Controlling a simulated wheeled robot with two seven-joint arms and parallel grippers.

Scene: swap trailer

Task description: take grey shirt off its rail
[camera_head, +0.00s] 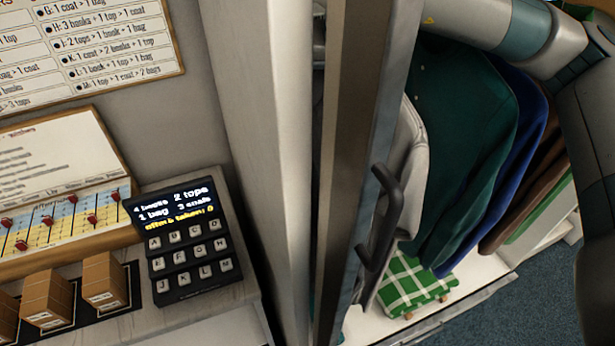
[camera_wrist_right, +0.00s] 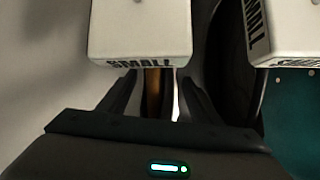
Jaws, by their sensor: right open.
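The grey shirt (camera_head: 410,155) hangs in the wardrobe, first in the row. The door's edge hides its left part in the head view. My right arm comes in from the top right above the clothes, and its gripper is out of the head view. In the right wrist view my right gripper (camera_wrist_right: 155,92) is open. A white block marked SMALL (camera_wrist_right: 138,30) is in front of its fingertips and partly covers them. A brown upright strip shows between the fingers; I cannot tell what it is. My left gripper is not in view.
A green shirt (camera_head: 462,125), a blue garment (camera_head: 515,150) and a brown one (camera_head: 530,180) hang beside the grey shirt. The open door with a dark handle (camera_head: 383,215) stands in front. A green checked cloth (camera_head: 410,285) lies below. A keypad (camera_head: 185,240) is at left.

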